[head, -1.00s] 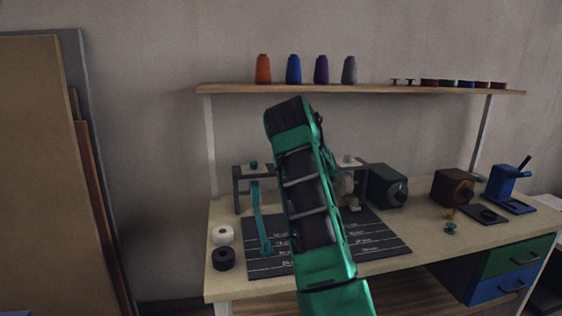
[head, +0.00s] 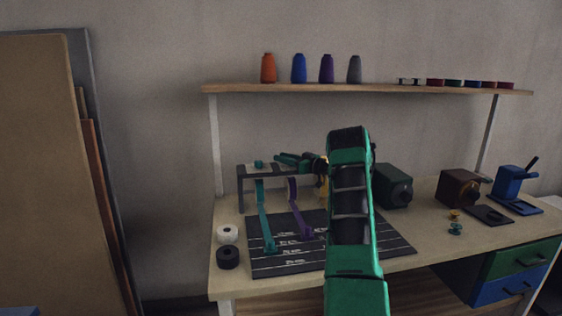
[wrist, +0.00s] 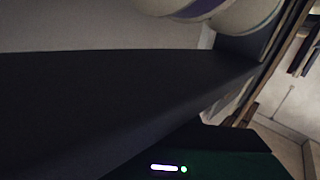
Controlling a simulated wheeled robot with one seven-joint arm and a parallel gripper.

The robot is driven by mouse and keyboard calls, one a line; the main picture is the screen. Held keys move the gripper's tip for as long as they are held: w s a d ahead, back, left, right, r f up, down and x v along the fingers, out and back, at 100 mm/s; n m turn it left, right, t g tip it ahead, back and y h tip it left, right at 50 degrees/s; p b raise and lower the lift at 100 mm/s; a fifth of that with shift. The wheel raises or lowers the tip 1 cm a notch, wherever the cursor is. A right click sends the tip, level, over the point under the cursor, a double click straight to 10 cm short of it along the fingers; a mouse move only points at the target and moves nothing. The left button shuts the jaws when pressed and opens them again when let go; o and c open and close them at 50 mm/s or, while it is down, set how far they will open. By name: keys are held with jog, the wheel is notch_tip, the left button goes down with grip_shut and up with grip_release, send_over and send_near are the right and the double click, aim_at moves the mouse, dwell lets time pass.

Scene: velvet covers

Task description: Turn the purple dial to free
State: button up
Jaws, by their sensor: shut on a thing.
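In the head view a dark frame (head: 241,186) stands at the back of the bench, with a teal ribbon (head: 265,222) and a purple ribbon (head: 298,215) hanging down to the mat. A teal dial (head: 259,164) sits on its top left. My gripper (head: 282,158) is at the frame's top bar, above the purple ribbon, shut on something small. The purple dial is not visible; its place above the purple ribbon is covered by my gripper. The wrist view shows a white roll with a purple band (wrist: 195,8) at the top, beside a large dark surface; no fingertips are clear there.
A dark lined mat (head: 275,262) covers the bench front. A white roll (head: 227,234) and a black roll (head: 227,257) sit left of it. A dark green box (head: 392,186) and a brown box (head: 459,188) stand right. A shelf (head: 380,88) with cones runs above.

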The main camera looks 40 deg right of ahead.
jog(key=shift+w+a+r+n+y, duration=0.1)
jog(key=shift+n+y, duration=0.2)
jog(key=shift+y, duration=0.2)
jog(key=o, duration=1.1)
jog(key=shift+c, duration=0.2)
jog(key=v, duration=1)
jog(key=shift+s, duration=0.4)
